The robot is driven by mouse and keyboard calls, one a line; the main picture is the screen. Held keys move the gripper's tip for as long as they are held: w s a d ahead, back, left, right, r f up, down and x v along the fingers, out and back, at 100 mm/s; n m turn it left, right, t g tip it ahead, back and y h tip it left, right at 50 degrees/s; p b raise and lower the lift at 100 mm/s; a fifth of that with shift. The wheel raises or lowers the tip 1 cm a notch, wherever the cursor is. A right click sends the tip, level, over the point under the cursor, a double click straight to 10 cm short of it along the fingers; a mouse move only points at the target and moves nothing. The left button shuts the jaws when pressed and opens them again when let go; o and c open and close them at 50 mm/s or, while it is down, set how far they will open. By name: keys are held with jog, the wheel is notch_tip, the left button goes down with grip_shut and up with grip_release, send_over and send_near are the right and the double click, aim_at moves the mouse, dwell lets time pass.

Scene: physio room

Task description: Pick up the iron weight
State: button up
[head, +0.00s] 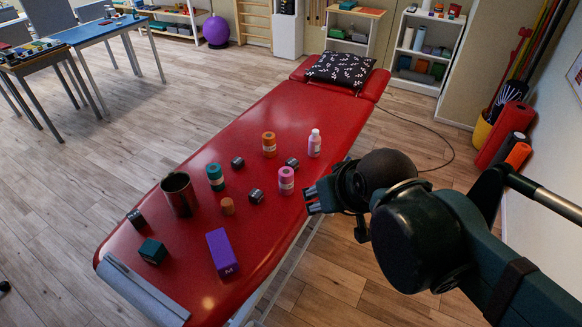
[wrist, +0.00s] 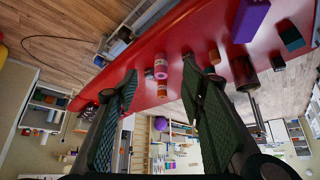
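Several small dark pieces lie on the red treatment table (head: 330,113). One dark grey piece (head: 256,196) is left of the pink roll, another (head: 292,163) is behind that roll, and a third (head: 238,162) is near the teal roll. A dark block (head: 136,219) sits at the table's left edge. I cannot tell for sure which is the iron weight. My gripper (head: 312,200) is at the table's right edge, beside the pink roll. In the wrist view my gripper (wrist: 165,95) has its fingers wide apart, with nothing held between them.
Near the pieces stand a pink roll (head: 286,181), teal roll (head: 215,177), orange roll (head: 269,144), white-capped bottle (head: 314,143), small orange cylinder (head: 228,206) and dark metal cup (head: 178,194). A purple box (head: 222,253) and green cube (head: 153,251) lie toward the front. The table's far half is clear.

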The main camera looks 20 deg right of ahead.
jog(key=shift+o, duration=0.8)
jog(key=m+g+h+p, duration=0.25)
jog(key=m+g, duration=0.25)
jog(key=m, duration=0.4)
send_over(255, 193)
jog(key=s+a, duration=0.2)
notch_tip(255, 193, down, 23)
jog(key=shift+w+d+r, duration=0.15)
jog(key=shift+w+r, duration=0.05)
jog(key=shift+x, duration=1.3)
